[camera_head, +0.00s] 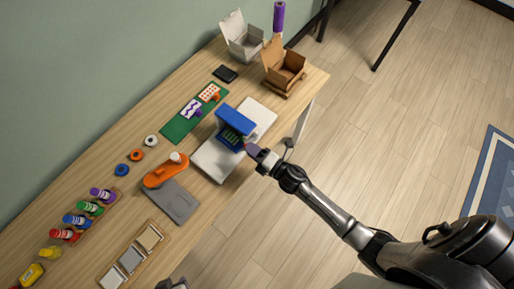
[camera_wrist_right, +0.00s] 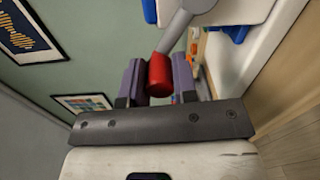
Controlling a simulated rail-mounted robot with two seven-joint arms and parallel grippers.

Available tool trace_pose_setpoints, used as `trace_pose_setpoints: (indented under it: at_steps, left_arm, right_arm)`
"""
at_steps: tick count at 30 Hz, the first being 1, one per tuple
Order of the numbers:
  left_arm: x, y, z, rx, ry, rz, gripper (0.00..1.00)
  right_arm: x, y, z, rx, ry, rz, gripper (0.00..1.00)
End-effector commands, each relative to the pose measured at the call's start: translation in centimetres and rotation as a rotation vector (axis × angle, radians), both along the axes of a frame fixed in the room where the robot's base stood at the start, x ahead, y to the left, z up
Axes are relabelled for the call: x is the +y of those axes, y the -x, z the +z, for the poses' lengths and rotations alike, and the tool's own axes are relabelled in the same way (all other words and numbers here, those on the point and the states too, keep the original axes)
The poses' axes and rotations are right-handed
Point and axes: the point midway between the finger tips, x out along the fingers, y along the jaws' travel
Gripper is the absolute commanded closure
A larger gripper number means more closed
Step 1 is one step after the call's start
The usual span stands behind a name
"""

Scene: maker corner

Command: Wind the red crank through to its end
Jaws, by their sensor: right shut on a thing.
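The red crank handle (camera_wrist_right: 159,75) sits between the two purple fingers of my right gripper (camera_wrist_right: 158,82) in the right wrist view, and the gripper is shut on it. A grey crank arm (camera_wrist_right: 184,22) runs up from the handle. In the head view my right gripper (camera_head: 250,150) is at the right side of a blue machine (camera_head: 236,118) on a white and grey base (camera_head: 212,160). The red handle is mostly hidden there by the gripper. A dark grey part (camera_head: 172,284) at the bottom edge may be my left gripper; its fingers cannot be made out.
An orange tool (camera_head: 166,171) and a grey plate (camera_head: 176,204) lie left of the machine. A green mat (camera_head: 178,126) lies behind it. An open cardboard box (camera_head: 280,72) and a white box (camera_head: 240,38) stand at the far end. Several coloured bottles (camera_head: 78,221) line the left.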

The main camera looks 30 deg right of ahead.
Motion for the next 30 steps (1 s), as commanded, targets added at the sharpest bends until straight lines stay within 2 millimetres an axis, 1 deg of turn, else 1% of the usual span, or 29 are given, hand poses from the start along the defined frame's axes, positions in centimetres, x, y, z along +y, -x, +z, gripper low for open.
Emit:
trace_pose_setpoints:
  at_steps: [10,11,18,30]
  left_arm:
    - [-0.07,0.00,0.00,0.000,0.002,0.001,0.57]
    - [-0.06,0.00,0.00,0.000,0.002,0.001,0.57]
    - [0.16,0.01,-0.02,0.000,-0.006,-0.004,0.57]
    - [0.31,0.01,-0.04,0.000,-0.011,-0.007,0.57]
  right_arm:
    - [0.05,0.00,-0.04,0.001,0.001,0.001,1.00]
    - [0.05,0.00,-0.04,0.001,0.001,0.001,0.71]
    - [0.02,0.01,-0.04,0.001,0.001,0.001,0.48]
    - [-0.02,0.07,-0.05,0.001,0.001,0.000,0.47]
